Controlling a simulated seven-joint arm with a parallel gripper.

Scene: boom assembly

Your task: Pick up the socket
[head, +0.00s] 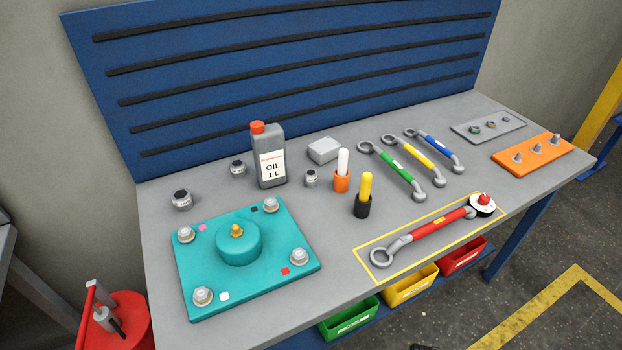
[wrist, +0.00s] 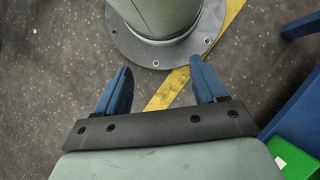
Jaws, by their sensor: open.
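Three short grey metal cylinders that look like sockets stand upright on the workbench in the head view. The largest socket (head: 181,199) is at the left, a middle-sized socket (head: 237,169) is left of the oil bottle, and a small socket (head: 311,178) is right of the bottle. I cannot tell which one the task means. My gripper (wrist: 160,65) shows only in the wrist view. Its two blue fingers are apart with nothing between them, above the floor and away from the sockets.
The workbench (head: 335,215) also bears an oil bottle (head: 269,158), a grey block (head: 324,150), two markers in holders, a teal plate (head: 188,258) with bolts, several wrenches and an orange tray (head: 532,152). A blue back panel (head: 290,60) rises behind. Coloured bins hang below the front edge.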

